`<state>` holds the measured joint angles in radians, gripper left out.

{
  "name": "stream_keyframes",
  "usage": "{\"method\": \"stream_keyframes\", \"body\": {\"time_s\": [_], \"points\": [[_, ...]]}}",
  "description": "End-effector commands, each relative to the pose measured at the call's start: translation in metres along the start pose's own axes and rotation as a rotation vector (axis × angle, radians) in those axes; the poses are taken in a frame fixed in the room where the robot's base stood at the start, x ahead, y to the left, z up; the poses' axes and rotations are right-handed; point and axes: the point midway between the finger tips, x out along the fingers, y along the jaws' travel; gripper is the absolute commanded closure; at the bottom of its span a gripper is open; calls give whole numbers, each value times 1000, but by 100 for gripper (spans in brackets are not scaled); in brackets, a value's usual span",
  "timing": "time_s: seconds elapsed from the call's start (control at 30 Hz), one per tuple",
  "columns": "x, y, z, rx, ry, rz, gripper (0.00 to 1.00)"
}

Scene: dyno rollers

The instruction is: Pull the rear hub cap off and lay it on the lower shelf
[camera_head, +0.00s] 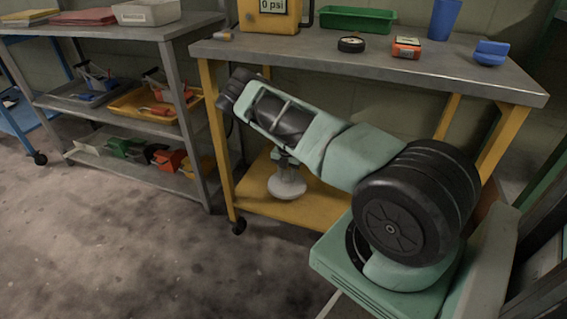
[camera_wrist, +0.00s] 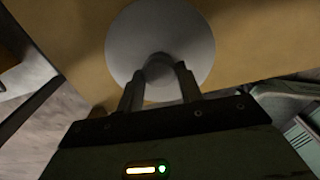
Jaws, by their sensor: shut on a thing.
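The hub cap (camera_head: 287,187) is a pale grey disc with a small central stem. It hangs below my gripper (camera_head: 282,158), over the workbench's yellow lower shelf (camera_head: 255,213). In the wrist view my gripper (camera_wrist: 160,78) has its two fingers shut on the stem of the hub cap (camera_wrist: 160,35). The tan shelf surface (camera_wrist: 250,45) lies behind the disc. I cannot tell whether the disc touches the shelf or hangs just above it. My forearm hides part of the shelf.
The metal workbench top (camera_head: 400,75) holds a green tray (camera_head: 357,19), a blue cup (camera_head: 444,20) and an orange box (camera_head: 406,48). A yellow bench leg (camera_head: 215,140) stands left of the hub cap. A grey rack (camera_head: 185,75) with trays stands farther left. Open floor lies in front.

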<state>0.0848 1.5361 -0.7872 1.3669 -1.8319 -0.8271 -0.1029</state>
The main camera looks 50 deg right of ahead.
Motion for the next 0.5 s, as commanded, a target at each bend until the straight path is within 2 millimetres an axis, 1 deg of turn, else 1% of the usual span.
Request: {"method": "stream_keyframes", "body": {"time_s": [0.03, 0.1, 0.23, 0.37, 0.5], "points": [[-2, 1, 5, -19, -5, 6, 95], [-3, 1, 9, -40, -9, 10, 95], [0, 2, 11, -50, -11, 11, 95], [8, 2, 10, -49, -11, 11, 95], [22, 2, 10, -49, -10, 11, 95]]}}
